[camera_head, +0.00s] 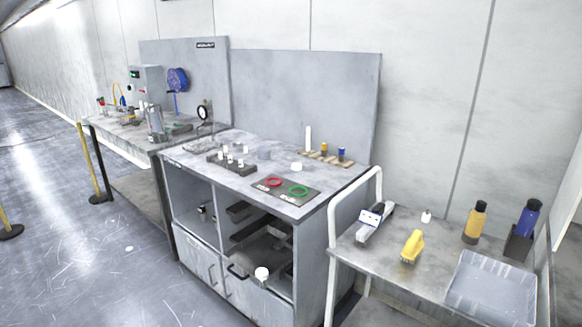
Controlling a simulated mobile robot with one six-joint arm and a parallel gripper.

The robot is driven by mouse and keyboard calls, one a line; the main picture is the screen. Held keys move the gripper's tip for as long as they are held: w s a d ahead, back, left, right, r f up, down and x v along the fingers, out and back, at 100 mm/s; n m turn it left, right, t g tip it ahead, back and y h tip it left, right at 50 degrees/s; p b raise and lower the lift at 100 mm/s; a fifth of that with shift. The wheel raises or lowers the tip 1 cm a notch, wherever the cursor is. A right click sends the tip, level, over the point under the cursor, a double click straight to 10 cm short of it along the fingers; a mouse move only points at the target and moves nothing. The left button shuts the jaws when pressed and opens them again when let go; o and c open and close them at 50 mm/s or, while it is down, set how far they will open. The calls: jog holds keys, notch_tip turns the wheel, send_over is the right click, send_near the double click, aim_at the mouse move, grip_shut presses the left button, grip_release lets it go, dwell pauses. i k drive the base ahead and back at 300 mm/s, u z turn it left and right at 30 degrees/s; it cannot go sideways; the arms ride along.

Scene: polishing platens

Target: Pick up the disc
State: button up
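I cannot tell for certain which thing is the disc. A small white round piece (297,166) lies on the middle bench top, towards the back. A dark mat (286,198) at the bench's front right bears a red ring (273,182) and a green ring (299,191). A white round object (262,273) shows in front of the cabinet; what holds it up is unclear. A small pale spot (129,248) shows on the floor at the left. My gripper is not in view.
The middle bench (205,150) also carries a dark block with white pegs (231,161) and a wooden rack (327,158). A right-hand cart (388,256) bears a yellow brush (412,246), bottles (476,222) and a clear tray (490,289). Yellow and black posts (97,160) stand left; floor there is open.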

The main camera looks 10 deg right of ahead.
aim_at(295, 166)
jog(key=i, duration=0.85)
jog(key=z, duration=2.2)
jog(key=k, duration=0.1)
jog(key=u, duration=3.55)
jog(key=i, duration=0.55)
